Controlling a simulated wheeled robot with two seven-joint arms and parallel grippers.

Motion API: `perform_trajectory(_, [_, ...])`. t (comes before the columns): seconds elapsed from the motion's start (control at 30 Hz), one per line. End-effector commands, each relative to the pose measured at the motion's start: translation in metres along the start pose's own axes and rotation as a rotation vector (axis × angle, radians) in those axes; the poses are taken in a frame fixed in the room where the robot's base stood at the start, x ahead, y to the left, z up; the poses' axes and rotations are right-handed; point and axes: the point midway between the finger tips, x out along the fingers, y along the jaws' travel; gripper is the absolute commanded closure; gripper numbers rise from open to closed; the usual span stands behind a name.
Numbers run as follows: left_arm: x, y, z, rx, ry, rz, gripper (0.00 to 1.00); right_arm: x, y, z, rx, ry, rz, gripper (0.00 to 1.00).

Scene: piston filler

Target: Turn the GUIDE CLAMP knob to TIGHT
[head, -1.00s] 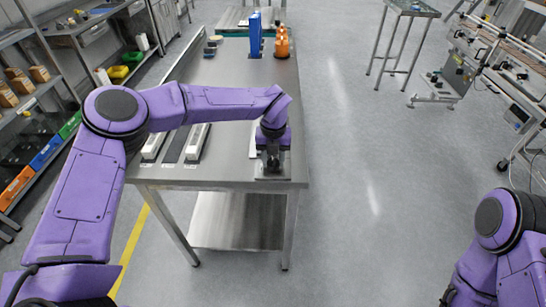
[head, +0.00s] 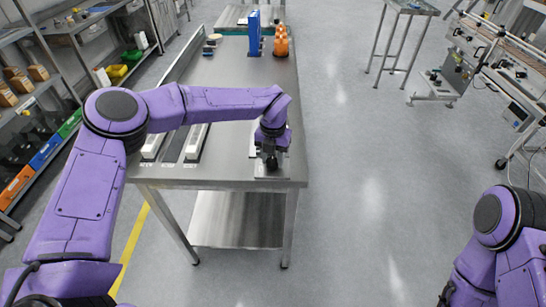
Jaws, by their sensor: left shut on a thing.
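My left gripper (head: 271,163) points down at the near right corner of the steel table. It is shut on a small dark thing on a grey plate (head: 262,172); this appears to be the guide clamp knob, but the gripper hides most of it. No TIGHT marking can be read from here. My right arm shows at the lower right, and its gripper is out of the picture.
The steel table (head: 225,82) holds white rails (head: 197,140) left of the gripper. A blue upright block (head: 254,33) and orange bottles (head: 281,42) stand at its far end. Shelves with bins line the left.

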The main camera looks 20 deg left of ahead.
Motion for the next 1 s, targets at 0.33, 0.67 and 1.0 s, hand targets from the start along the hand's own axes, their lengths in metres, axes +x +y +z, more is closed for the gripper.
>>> perform_trajectory(0.33, [-0.001,0.000,0.001,0.001,-0.002,0.000,0.33,0.000,0.000,0.000,0.000,0.000,0.000,0.57])
perform_trajectory(0.67, [-0.043,0.000,0.001,0.000,-0.007,-0.001,0.33,0.013,-0.001,0.005,0.000,0.000,0.000,0.57])
perform_trajectory(1.0, [-0.103,0.000,0.001,0.000,-0.004,-0.001,0.33,0.021,-0.002,0.009,0.000,0.000,0.000,0.57])
